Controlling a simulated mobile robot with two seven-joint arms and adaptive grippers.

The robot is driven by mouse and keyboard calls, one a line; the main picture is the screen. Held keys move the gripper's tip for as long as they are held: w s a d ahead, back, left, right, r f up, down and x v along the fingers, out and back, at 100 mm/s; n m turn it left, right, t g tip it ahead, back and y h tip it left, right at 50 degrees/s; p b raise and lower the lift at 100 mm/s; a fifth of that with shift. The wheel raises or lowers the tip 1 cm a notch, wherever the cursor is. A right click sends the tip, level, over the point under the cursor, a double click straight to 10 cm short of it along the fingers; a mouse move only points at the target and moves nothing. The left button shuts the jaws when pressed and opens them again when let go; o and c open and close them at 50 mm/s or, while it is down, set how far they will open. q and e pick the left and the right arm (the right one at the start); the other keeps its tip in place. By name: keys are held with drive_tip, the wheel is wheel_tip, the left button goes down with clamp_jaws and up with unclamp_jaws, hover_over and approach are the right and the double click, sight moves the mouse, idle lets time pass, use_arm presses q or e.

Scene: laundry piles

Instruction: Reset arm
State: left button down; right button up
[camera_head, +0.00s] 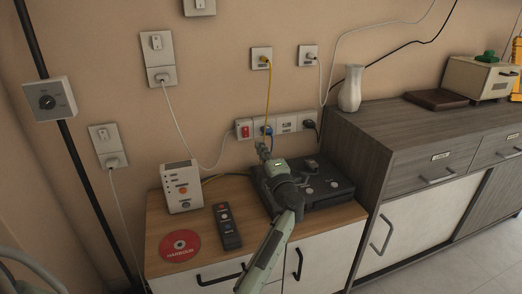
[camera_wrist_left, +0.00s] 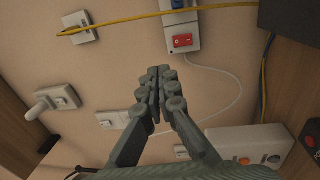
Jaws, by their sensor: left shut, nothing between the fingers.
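My left gripper (camera_head: 263,151) is in front of the wall, just above the back of the black device on the low cabinet. In the left wrist view its fingers (camera_wrist_left: 160,98) are pressed together with nothing between them. A strip with a red switch (camera_head: 244,128) and a blue plug is on the wall close to the gripper; the red switch also shows in the left wrist view (camera_wrist_left: 183,41). My right gripper is in neither view.
A black device (camera_head: 318,188), a dark remote (camera_head: 227,226), a red disc (camera_head: 180,245) and a white box (camera_head: 182,187) lie or stand on the low cabinet. A white vase (camera_head: 350,89) stands on the grey cabinet (camera_head: 400,128). A yellow cable (camera_head: 268,95) hangs near my gripper.

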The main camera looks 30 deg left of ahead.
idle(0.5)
use_arm(q)
drive_tip(key=s+d+f+m+t+h, duration=0.25)
drive_tip(key=d+f+m+h, duration=0.4)
drive_tip(key=m, duration=0.35)
drive_tip(key=s+d+f+m+t+h, duration=0.25)
drive_tip(key=d+f+m+h, duration=0.25)
drive_tip(key=d+m+h, duration=0.35)
drive_tip(key=s+d+f+m+g+h, duration=0.2)
drive_tip(key=s+d+f+m+g, duration=0.15)
drive_tip(key=s+f+m, duration=0.45)
drive_tip(key=s+a+f+m+g+y, duration=0.1)
drive_tip(key=s+a+f+g, duration=0.1)
drive_tip(key=s+f, duration=0.4)
drive_tip(key=s+a+f+m+g+y, duration=0.1)
drive_tip(key=s+a+f+g, duration=0.2)
drive_tip(key=s, duration=0.8)
drive_tip(key=s+a+f+m+g+y, duration=0.1)
drive_tip(key=s+a+f+g, duration=0.1)
drive_tip(key=s+f+g, duration=0.4)
wheel_tip(320, 180, down, 3)
drive_tip(key=shift+s+a+f+y, duration=0.1)
drive_tip(key=shift+s+a+y, duration=0.15)
drive_tip(key=shift+s, duration=0.95)
